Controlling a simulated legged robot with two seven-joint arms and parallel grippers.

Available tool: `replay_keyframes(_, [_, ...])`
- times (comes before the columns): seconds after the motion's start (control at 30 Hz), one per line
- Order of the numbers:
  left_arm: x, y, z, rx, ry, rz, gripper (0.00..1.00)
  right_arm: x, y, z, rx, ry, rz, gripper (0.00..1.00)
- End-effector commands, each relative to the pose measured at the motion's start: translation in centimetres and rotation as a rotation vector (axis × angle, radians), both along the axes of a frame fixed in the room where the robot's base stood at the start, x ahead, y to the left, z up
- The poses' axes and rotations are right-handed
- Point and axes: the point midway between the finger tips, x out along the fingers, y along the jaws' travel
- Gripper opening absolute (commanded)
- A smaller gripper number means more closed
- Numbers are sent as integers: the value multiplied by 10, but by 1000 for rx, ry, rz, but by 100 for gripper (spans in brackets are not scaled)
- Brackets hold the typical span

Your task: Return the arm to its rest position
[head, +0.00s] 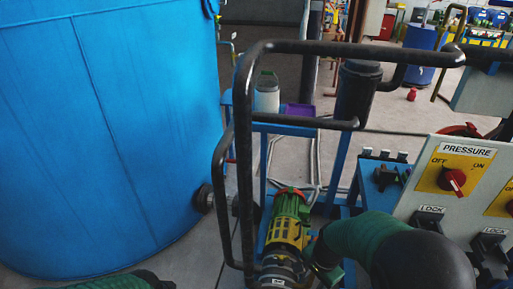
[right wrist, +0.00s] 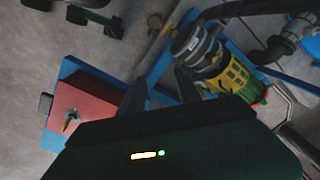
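My right arm comes into the head view from the lower right, with a green forearm and a dark rounded joint. It is in front of the control panel (head: 420,207) and beside the green and yellow pump motor (head: 288,222). Its fingertips cannot be made out there. In the right wrist view my right gripper (right wrist: 158,88) has its two dark fingers apart with nothing between them. The motor (right wrist: 232,78) shows just right of the fingers. Of my left arm only a green part shows at the bottom left of the head view; its gripper is out of view.
A large blue tank (head: 105,130) fills the left. A black tubular rail (head: 243,150) stands upright in front of the motor. A red box (right wrist: 82,115) lies left of my fingers in the wrist view.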

Motion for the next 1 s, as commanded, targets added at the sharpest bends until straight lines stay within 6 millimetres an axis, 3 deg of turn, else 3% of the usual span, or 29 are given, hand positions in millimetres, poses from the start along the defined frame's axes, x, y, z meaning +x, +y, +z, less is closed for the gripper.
replay_keyframes(0.2, [0,0,0,0,0,0,36,-56,-20,36,-71,-93,487,40])
replay_keyframes(0.37, [0,0,0,0,0,0,36,-101,-33,51,-175,-152,874,40])
replay_keyframes(0.4, [0,0,7,0,1,0,36,-109,-35,59,-200,-160,952,40])
replay_keyframes(0.43, [-1,0,27,0,2,0,36,-105,-34,79,-196,-159,943,40])
replay_keyframes(0.5, [0,0,50,0,-1,0,36,-105,-34,100,-192,-155,939,40])
replay_keyframes(0.73, [0,0,116,0,-1,0,36,-105,-34,166,-190,-153,936,40])
replay_keyframes(0.87, [0,0,134,0,0,0,36,-105,-34,184,-190,-153,935,40])
replay_keyframes(1.0, [0,0,134,0,0,0,36,-105,-34,184,-190,-153,934,40])
